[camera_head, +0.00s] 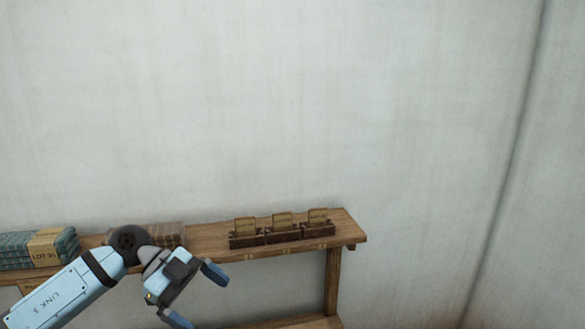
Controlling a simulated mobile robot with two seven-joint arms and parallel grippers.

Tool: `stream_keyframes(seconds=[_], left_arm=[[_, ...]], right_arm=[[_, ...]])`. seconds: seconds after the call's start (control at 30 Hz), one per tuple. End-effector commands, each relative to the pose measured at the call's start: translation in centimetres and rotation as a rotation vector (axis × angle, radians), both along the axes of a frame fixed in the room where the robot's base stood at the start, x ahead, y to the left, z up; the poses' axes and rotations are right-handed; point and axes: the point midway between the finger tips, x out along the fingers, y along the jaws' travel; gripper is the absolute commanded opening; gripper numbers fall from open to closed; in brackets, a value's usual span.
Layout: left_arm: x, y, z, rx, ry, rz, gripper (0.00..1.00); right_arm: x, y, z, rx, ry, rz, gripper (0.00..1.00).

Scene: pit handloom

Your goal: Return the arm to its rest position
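My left arm comes in from the lower left of the head view. Its gripper (199,296) hangs in front of the wooden shelf (208,243), near the shelf's front edge. The two blue fingers are spread apart, and I see nothing between them. My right arm and gripper are not in the picture.
Three small dark boxes holding tan cards (282,234) stand on the shelf's right part. A folded blue-grey cloth stack (20,248) with a tan lot label lies at left. A brownish stack (165,234) is partly hidden behind my arm. The pale wall (300,100) is behind.

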Motion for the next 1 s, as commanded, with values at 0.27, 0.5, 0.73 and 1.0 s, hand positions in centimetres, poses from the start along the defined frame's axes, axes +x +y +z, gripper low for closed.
stream_keyframes(seconds=[0.27,0.5,0.73,1.0], left_arm=[[-3.5,-6.5,-2.5,-0.739,-0.071,0.211,1.0],[-3.6,-4.7,-7.9,-0.991,-0.115,0.783,1.0],[-7.2,0.0,-19.3,-0.765,-0.049,1.375,1.0],[-17.7,3.4,-31.7,-0.255,0.152,1.684,1.0]], right_arm=[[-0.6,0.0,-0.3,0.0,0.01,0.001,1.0],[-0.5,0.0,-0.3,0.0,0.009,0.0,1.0],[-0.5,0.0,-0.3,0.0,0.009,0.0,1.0],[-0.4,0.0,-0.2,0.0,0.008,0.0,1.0]])
